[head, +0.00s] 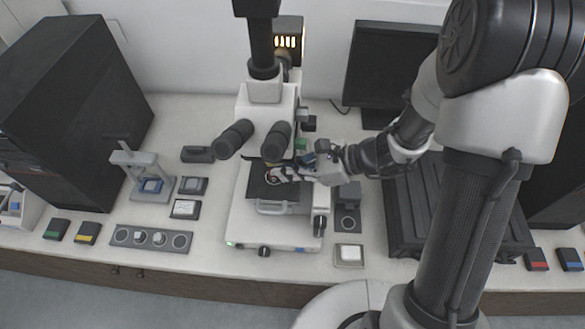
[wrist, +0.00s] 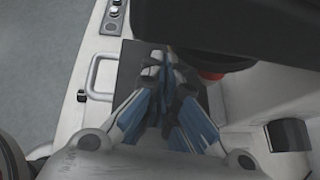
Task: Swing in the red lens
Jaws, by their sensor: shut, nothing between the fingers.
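The white microscope (head: 265,108) stands at the middle of the bench with two black eyepieces. A red ring, seemingly on the red lens (wrist: 211,75), shows under the dark round nosepiece (wrist: 215,50) in the wrist view. A red spot shows by the fingertips in the head view, but it is too small to tell apart clearly. My gripper (head: 282,174) reaches in from the right, over the black stage (head: 262,189) and under the microscope head. In the wrist view my gripper (wrist: 160,78) has its blue-padded fingers together and empty, left of the red ring; I cannot tell whether they touch it.
A small grey press (head: 128,170) and several small blocks stand left of the microscope. A black monitor (head: 385,65) stands behind, and a black ribbed case (head: 405,215) lies to the right. A white square dish (head: 349,255) is near the front edge.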

